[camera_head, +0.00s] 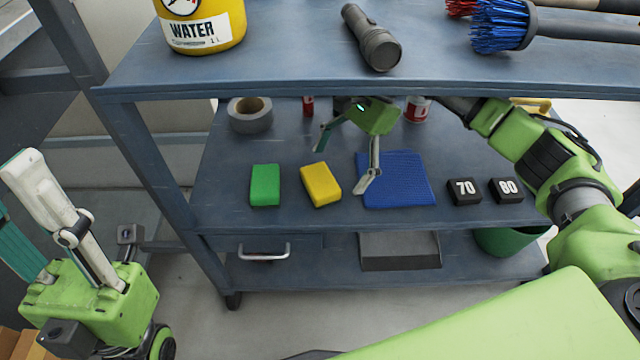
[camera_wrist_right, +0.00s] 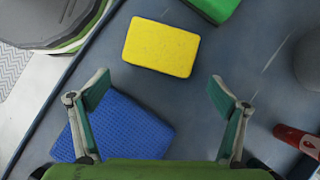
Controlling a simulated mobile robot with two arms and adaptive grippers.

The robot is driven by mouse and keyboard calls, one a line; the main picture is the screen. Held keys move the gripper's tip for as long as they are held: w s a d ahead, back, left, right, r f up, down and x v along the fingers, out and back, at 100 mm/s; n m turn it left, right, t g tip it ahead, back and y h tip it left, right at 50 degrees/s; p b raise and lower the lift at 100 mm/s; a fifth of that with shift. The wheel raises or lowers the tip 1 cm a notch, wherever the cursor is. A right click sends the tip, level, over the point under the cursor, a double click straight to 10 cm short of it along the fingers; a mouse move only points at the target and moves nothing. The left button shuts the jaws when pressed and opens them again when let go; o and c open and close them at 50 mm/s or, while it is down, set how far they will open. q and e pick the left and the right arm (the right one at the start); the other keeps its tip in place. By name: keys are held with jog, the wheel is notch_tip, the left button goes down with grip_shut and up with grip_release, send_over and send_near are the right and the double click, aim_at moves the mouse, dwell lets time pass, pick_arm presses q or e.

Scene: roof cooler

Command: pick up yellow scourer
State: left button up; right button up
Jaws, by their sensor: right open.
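The yellow scourer (camera_head: 321,185) lies flat on the middle shelf in the head view, between a green scourer (camera_head: 265,185) and a blue cloth (camera_head: 400,180). My right gripper (camera_head: 345,163) is open and empty above the shelf, between the yellow scourer and the blue cloth. In the right wrist view, the yellow scourer (camera_wrist_right: 161,46) lies just beyond the open fingertips (camera_wrist_right: 158,92), apart from them. My left gripper (camera_head: 65,235) is at the lower left, away from the shelves; its finger gap is unclear.
The upper shelf (camera_head: 280,72) hangs over the back of the middle shelf and holds a flashlight (camera_head: 372,38), a yellow water container (camera_head: 203,25) and brushes (camera_head: 500,25). Black blocks (camera_head: 464,191) sit to the right.

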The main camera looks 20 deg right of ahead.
aim_at(319, 179)
jog(key=a, duration=0.1)
jog(key=s+a, duration=0.1)
jog(key=a, duration=0.1)
jog(key=a+b, duration=0.1)
jog(key=shift+s+a+f, duration=0.25)
jog(key=shift+a+f, duration=0.1)
jog(key=shift+f, duration=0.15)
jog(key=c, duration=1.2)
jog(key=shift+r, duration=0.15)
